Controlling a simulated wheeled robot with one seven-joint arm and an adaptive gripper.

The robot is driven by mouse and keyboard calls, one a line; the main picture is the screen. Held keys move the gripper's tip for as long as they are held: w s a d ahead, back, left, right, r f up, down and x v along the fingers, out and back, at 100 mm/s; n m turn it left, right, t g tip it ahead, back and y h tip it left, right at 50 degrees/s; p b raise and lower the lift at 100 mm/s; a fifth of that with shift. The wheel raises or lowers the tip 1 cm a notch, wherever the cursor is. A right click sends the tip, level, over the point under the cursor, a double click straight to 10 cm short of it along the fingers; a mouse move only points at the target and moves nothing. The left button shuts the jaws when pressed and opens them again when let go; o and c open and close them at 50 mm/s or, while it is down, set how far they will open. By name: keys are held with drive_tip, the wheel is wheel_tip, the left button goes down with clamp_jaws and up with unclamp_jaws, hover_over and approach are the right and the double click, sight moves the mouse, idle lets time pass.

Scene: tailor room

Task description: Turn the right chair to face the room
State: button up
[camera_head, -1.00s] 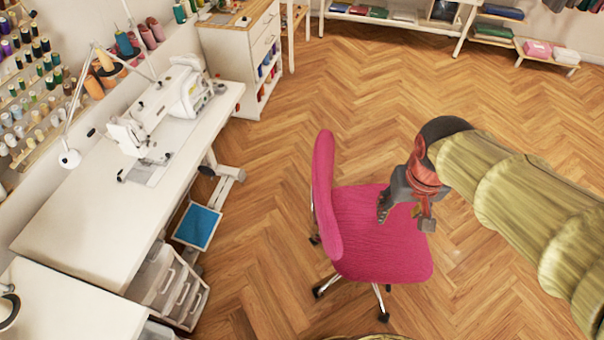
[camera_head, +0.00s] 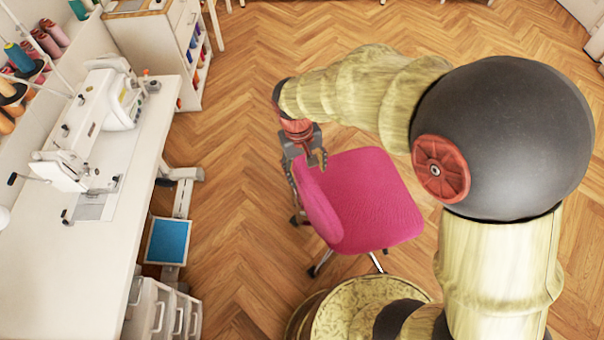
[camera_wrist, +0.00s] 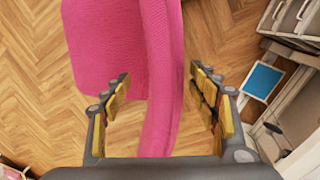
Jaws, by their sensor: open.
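The pink office chair (camera_head: 370,200) stands on the wood floor in front of my base. Its seat extends to the right of its backrest (camera_head: 318,205), which is on the side toward the sewing desk. My gripper (camera_head: 308,172) is at the top end of the backrest in the head view. In the wrist view, my gripper (camera_wrist: 160,105) is open, with one finger on each side of the backrest (camera_wrist: 160,60). Gaps show between the fingers and the backrest, so contact is not visible. The seat (camera_wrist: 100,45) lies at the upper left there.
A white desk (camera_head: 60,260) with a sewing machine (camera_head: 105,110) runs along the left. A blue pedal (camera_head: 168,241) and white drawers (camera_head: 165,310) sit below it. A white cabinet (camera_head: 160,40) stands behind. The floor (camera_head: 330,40) beyond the chair is clear.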

sight(301, 162)
drive_tip(key=w, duration=0.2)
drive_tip(key=w+a+f, duration=0.1)
drive_tip(key=shift+a+m, duration=0.1)
drive_tip(key=shift+m, duration=0.2)
drive_tip(key=shift+w+f, duration=0.2)
wheel_tip(301, 162, down, 8)
drive_tip(key=d+b, duration=0.1)
drive_tip(key=b, duration=0.2)
drive_tip(key=shift+w+r, duration=0.15)
drive_tip(key=shift+r, duration=0.1)
drive_tip(key=shift+c, duration=0.5)
clamp_jaws()
